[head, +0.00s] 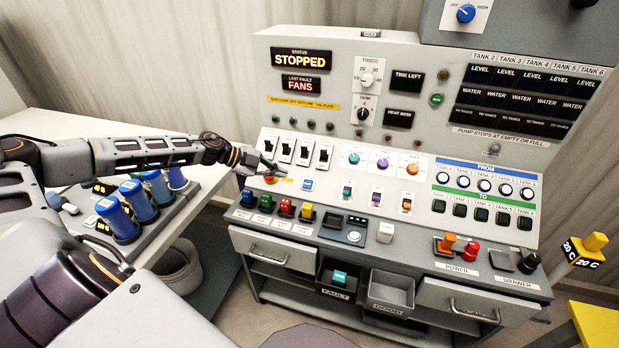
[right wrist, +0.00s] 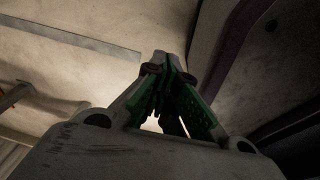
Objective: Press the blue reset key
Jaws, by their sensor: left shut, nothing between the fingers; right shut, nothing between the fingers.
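The blue key (head: 308,184) sits on the sloped front panel of the console, below the row of black-and-white switches. My left gripper (head: 272,167) is shut and empty, over the panel just left of the blue key. Its tips are near a red button (head: 270,179) with a yellow label beside it, and I cannot tell whether they touch the panel. The blue key is uncovered. My right gripper (right wrist: 166,72) is shut and empty in the right wrist view, with no key near it. It is not visible in the head view.
The status display (head: 302,60) reads STOPPED and the last fault display (head: 301,84) reads FANS. Upright switches (head: 306,152) stand close to the left gripper. Coloured blocks (head: 286,207) line the front ledge. Blue cylinders (head: 138,200) stand at left under my left arm.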

